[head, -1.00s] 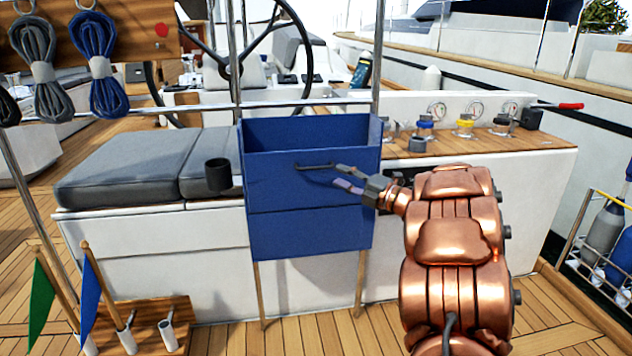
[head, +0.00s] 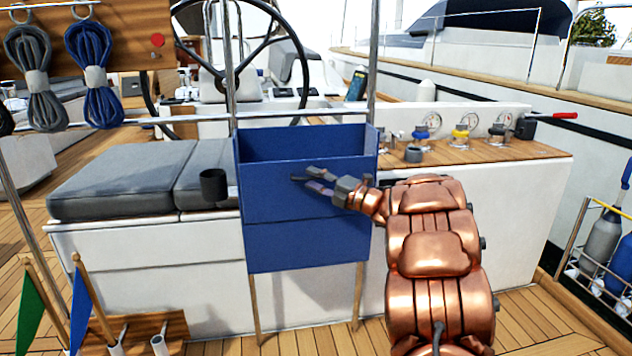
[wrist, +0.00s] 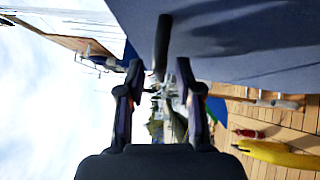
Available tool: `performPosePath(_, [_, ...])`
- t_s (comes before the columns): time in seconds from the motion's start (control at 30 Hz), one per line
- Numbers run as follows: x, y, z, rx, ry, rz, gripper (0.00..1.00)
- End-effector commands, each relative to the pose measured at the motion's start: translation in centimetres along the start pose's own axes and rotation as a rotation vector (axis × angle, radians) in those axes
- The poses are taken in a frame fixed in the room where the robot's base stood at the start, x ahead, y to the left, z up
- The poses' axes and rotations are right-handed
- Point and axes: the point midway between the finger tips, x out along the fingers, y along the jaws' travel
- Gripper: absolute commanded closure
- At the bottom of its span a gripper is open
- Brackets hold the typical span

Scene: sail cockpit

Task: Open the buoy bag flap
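The blue buoy bag (head: 305,246) hangs on the rail, its top open. Its front flap (head: 275,206) is the upper front panel and stands upright, flat against the bag. My gripper (head: 307,178) is at the flap's front, coming from the right, fingers pointing left. In the wrist view, the gripper (wrist: 160,70) is open, with the dark bar handle (wrist: 162,42) of the flap lying between and ahead of the fingertips. A gap shows on each side of the handle. In the head view the fingers mostly hide the handle.
A dark cup holder (head: 213,186) is just left of the bag. Flags (head: 80,310) stand at the lower left.

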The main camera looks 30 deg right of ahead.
Motion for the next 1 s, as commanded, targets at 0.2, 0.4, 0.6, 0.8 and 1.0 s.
performPosePath(0.2, [-0.02,-0.01,0.01,0.001,0.000,0.000,0.68])
performPosePath(0.4, [-0.03,-0.03,0.02,0.001,-0.001,-0.001,0.89])
performPosePath(0.6, [-0.04,-0.04,0.02,0.001,-0.001,-0.001,1.00])
performPosePath(0.8, [-0.04,-0.05,0.02,0.001,-0.001,-0.001,1.00])
performPosePath(1.0, [-0.04,-0.04,0.02,0.001,-0.001,-0.001,1.00])
